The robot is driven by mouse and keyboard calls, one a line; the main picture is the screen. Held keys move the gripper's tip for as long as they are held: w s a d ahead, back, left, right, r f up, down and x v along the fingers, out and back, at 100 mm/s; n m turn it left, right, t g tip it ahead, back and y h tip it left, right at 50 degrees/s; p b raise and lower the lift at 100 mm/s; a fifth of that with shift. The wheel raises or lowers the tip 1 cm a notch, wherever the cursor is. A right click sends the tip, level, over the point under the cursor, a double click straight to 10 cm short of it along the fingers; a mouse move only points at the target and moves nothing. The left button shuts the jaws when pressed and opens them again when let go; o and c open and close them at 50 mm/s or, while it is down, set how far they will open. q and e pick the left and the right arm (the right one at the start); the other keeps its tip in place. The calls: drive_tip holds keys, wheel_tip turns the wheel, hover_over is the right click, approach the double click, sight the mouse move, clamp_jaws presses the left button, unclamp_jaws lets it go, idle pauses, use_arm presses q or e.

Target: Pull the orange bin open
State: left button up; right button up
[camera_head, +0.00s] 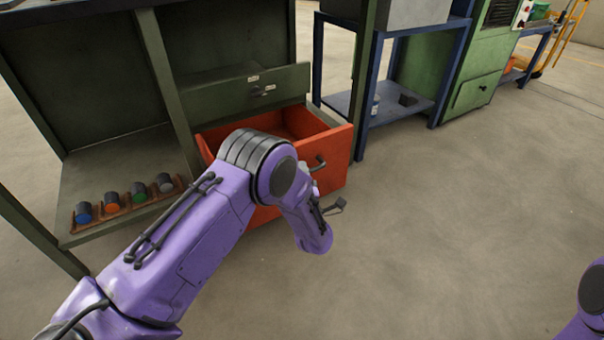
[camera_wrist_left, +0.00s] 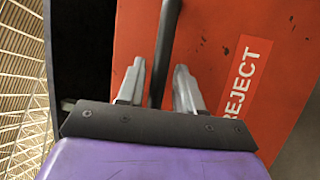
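The orange bin (camera_head: 334,152) is a drawer in the lower part of the green cabinet. It stands pulled out, with its hollow inside showing. Its front carries a dark bar handle (camera_head: 318,164) and a REJECT label (camera_wrist_left: 246,78). My left gripper (camera_head: 338,206) is in front of the bin, largely hidden by my wrist in the head view. In the left wrist view its two fingers (camera_wrist_left: 158,88) are apart, with the dark handle (camera_wrist_left: 166,45) between them in the picture and gaps on both sides. I cannot tell whether they surround it. My right gripper is out of view.
The green cabinet (camera_head: 172,80) has a shelf at left with a rack of several coloured-end cylinders (camera_head: 139,192). A blue-framed table (camera_head: 375,75) stands to the right. The floor (camera_head: 470,220) in front is clear.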

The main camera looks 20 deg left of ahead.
use_arm(q)
drive_tip(key=shift+w+d, duration=0.1)
drive_tip(key=shift+d, duration=0.05)
drive_tip(key=shift+d, duration=0.15)
drive_tip(key=p+v, duration=0.3)
drive_tip(key=v, duration=0.7)
drive_tip(key=shift+s, duration=0.25)
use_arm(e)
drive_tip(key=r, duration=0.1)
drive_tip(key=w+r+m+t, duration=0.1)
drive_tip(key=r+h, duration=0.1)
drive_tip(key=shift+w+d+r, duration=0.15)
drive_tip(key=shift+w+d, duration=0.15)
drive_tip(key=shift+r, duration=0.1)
